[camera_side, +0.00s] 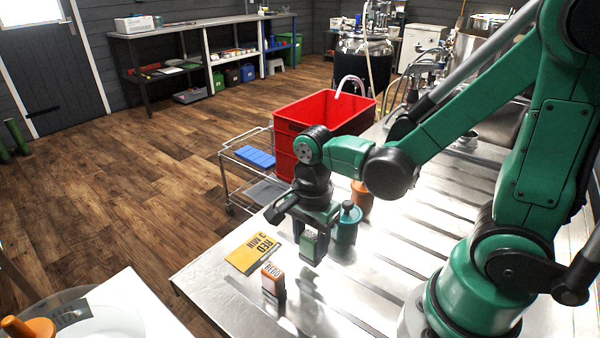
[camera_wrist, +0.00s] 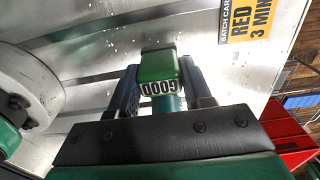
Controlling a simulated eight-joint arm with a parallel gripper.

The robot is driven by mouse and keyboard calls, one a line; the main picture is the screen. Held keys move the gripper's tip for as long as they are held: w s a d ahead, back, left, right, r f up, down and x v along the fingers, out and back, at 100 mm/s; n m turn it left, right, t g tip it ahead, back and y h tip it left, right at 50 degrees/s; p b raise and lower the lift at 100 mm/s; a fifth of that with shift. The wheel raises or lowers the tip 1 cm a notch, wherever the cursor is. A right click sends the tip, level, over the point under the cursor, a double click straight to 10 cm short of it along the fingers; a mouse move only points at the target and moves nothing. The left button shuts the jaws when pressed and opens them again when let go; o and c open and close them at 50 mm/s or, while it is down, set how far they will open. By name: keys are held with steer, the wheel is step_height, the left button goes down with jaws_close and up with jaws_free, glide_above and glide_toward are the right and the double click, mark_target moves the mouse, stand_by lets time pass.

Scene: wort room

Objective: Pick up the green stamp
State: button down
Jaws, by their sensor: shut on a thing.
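The green stamp (camera_side: 309,245) is between the fingers of my gripper (camera_side: 311,232) in the side view, close above the steel table. In the wrist view the green stamp (camera_wrist: 158,68) shows its green top and a white label reading GOOD, with a finger of my gripper (camera_wrist: 158,88) on each side. My gripper is shut on it. I cannot tell from these frames whether its base touches the table.
An orange stamp (camera_side: 272,280) stands in front, near a yellow batch card (camera_side: 253,252). A teal bottle (camera_side: 347,224) and an orange bottle (camera_side: 361,198) stand just behind my gripper. A red crate (camera_side: 328,108) is beyond the table edge. The table's front is mostly clear.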

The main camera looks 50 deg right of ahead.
mark_target(311, 235)
step_height(311, 235, up, 18)
stand_by(0.5)
steer(key=c, duration=1.1)
jaws_free()
steer(key=shift+c, duration=1.3)
steer(key=shift+w+a+f, duration=0.95)
steer(key=shift+w+f, duration=0.8)
steer(key=shift+f, duration=1.4)
steer(key=shift+w+a+f, duration=0.9)
steer(key=shift+w+f, duration=0.8)
steer(key=shift+f, duration=1.45)
steer(key=shift+w+a+f, duration=0.95)
steer(key=shift+w+f, duration=0.8)
steer(key=shift+f, duration=1.4)
